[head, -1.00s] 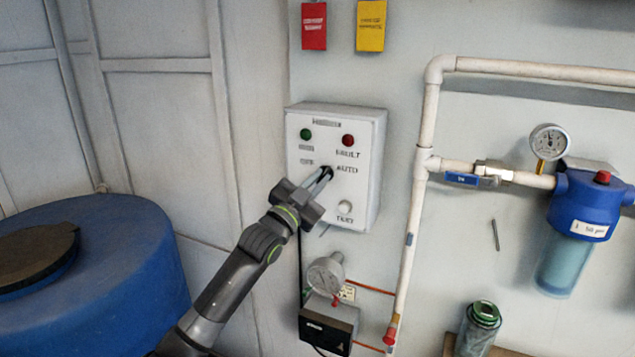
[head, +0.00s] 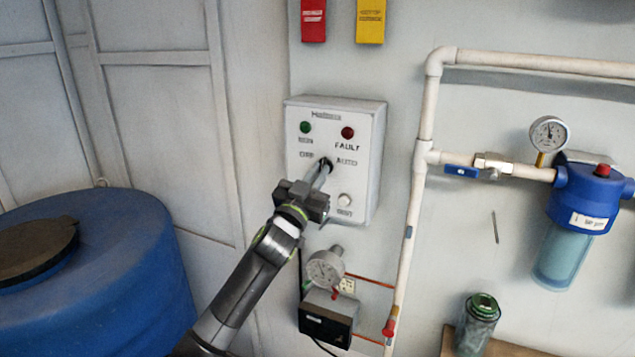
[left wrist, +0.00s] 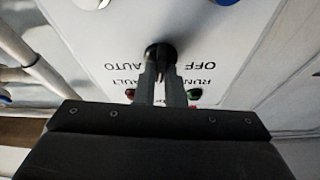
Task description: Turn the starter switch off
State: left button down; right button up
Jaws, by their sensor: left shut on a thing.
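The starter box (head: 365,190) is a white panel on the wall, with a green RUN lamp (head: 306,127), a red FAULT lamp (head: 348,132) and a white TEST button (head: 345,200). Its black starter switch (head: 326,161) sits between the OFF and AUTO labels. My left gripper (head: 322,172) comes from below and is shut on the switch knob. In the left wrist view the fingers (left wrist: 161,88) meet the black knob (left wrist: 161,52), with OFF and AUTO on either side. The fingers partly hide the knob, so its exact setting is unclear. My right gripper is not in view.
A blue tank (head: 110,265) stands at the left. White pipes (head: 424,130) and a blue filter housing (head: 584,205) are to the right.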

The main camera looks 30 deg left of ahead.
pick_arm(q)
jog(key=shift+d+n+g+y+b, duration=0.1)
jog(key=shift+n+g+y+b, duration=0.1)
jog(key=shift+n+y+b, duration=1.1)
jog(key=shift+d+n+g+y+b, duration=0.15)
jog(key=shift+n+y+b, duration=0.4)
jog(key=shift+n+b, duration=1.35)
jog(key=shift+a+n+g+y+b, duration=0.1)
jog(key=shift+n+g+y+b, duration=0.15)
jog(key=shift+n+y+b, duration=1.3)
jog(key=shift+n+h+p, duration=0.4)
jog(key=shift+n+h, duration=0.2)
jog(key=shift+n, duration=0.25)
jog(key=c, duration=1.5)
grip_release()
jog(key=shift+b+v, duration=1.9)
jog(key=shift+v, duration=6.85)
